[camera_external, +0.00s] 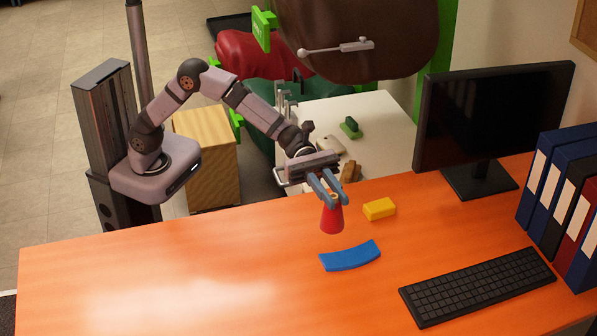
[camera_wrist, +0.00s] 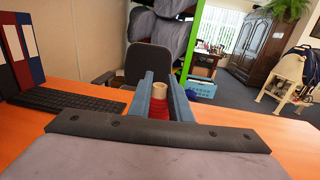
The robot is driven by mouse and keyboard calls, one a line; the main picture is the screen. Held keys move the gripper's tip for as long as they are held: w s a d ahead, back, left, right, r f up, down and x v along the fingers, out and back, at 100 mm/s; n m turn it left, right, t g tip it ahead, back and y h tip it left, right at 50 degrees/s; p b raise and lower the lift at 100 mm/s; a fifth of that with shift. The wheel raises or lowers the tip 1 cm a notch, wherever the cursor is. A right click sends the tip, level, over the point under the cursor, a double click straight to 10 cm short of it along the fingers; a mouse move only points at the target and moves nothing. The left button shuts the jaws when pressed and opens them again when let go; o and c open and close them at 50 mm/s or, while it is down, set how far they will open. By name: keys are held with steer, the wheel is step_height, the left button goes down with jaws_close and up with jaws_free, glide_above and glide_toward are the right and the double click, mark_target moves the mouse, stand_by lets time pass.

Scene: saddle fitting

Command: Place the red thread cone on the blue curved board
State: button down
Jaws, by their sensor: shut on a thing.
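The red thread cone (camera_external: 332,218) is upright between the fingers of my gripper (camera_external: 328,190), which is shut on its upper part. In the wrist view the cone (camera_wrist: 159,106) shows between the two blue-grey fingers, with its pale top uppermost. The blue curved board (camera_external: 350,256) lies on the orange desk, just in front of the cone and slightly to its right in the external view. Nothing lies on the board. I cannot tell for sure whether the cone's base touches the desk or hangs a little above it. The board is not visible in the wrist view.
A yellow block (camera_external: 379,209) lies right of the cone. A black keyboard (camera_external: 478,285), a monitor (camera_external: 490,115) and several binders (camera_external: 565,200) stand on the right of the orange desk (camera_external: 150,270). The desk's left side is clear. A white table (camera_external: 385,125) stands behind.

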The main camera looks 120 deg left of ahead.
steer(key=w+a+f+n+t+y, duration=0.2)
steer(key=a+f, duration=0.3)
steer(key=f, duration=0.3)
steer(key=shift+w+n+y, duration=0.3)
steer(key=shift+w+y, duration=0.5)
steer(key=shift+w, duration=0.05)
steer(key=shift+f, duration=0.15)
steer(key=shift+f, duration=1.8)
steer(key=shift+f, duration=0.15)
steer(key=c, duration=1.6)
jaws_free()
